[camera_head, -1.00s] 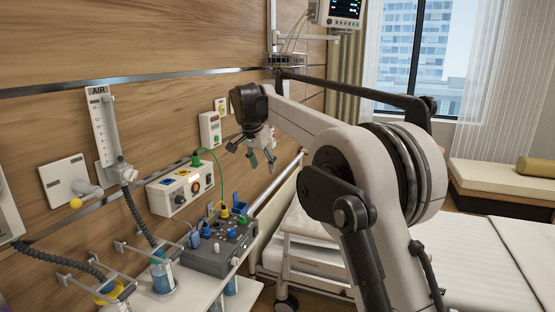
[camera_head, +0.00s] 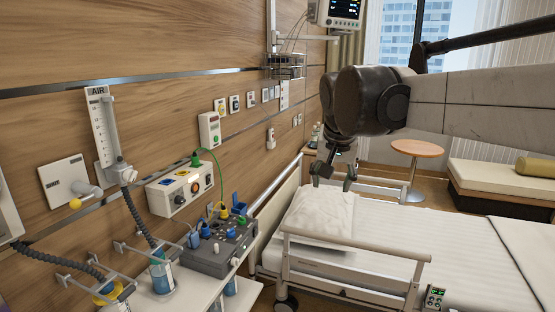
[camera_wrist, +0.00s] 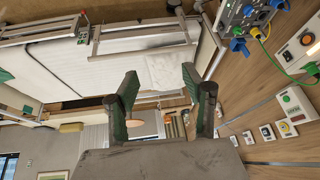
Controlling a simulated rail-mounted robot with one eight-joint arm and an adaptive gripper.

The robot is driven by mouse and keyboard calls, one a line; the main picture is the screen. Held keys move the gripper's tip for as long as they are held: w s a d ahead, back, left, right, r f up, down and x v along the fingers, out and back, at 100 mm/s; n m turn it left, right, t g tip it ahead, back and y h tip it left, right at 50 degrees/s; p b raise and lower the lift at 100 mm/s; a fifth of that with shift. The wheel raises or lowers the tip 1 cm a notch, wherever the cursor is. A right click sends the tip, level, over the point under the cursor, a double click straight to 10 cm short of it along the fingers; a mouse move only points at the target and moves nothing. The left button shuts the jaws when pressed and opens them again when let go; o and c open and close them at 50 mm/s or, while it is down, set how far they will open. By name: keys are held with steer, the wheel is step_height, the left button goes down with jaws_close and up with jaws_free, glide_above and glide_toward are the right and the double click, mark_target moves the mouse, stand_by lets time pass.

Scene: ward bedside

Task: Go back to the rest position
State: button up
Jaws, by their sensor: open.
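My gripper (camera_head: 335,181) hangs over the head end of the bed in the head view, its fingers pointing down above the pillow (camera_head: 322,214). In the wrist view its two green-lined fingers (camera_wrist: 160,92) stand wide apart with nothing between them. The gripper is open and empty. The pillow also shows beyond the fingers in the wrist view (camera_wrist: 168,70). My arm reaches in from the right side of the head view.
A grey device with coloured plugs (camera_head: 222,247) stands on a white shelf at the left. A green cable runs up to a white wall box (camera_head: 180,189). The bed rail (camera_head: 345,247) is in front. A round table (camera_head: 417,149) stands behind.

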steer(key=s+d+f+n, duration=0.1)
steer(key=s+d+f, duration=0.1)
steer(key=s+f, duration=0.3)
steer(key=s+d+f+n+t, duration=0.1)
steer(key=s+d+f, duration=0.2)
steer(key=s, duration=0.9)
steer(key=s+d+f, duration=0.2)
steer(key=s+f, duration=0.5)
steer(key=s, duration=0.1)
steer(key=shift+s+d+n+t, duration=0.2)
steer(key=shift+s+n+t, duration=0.1)
steer(key=shift+n+t, duration=0.1)
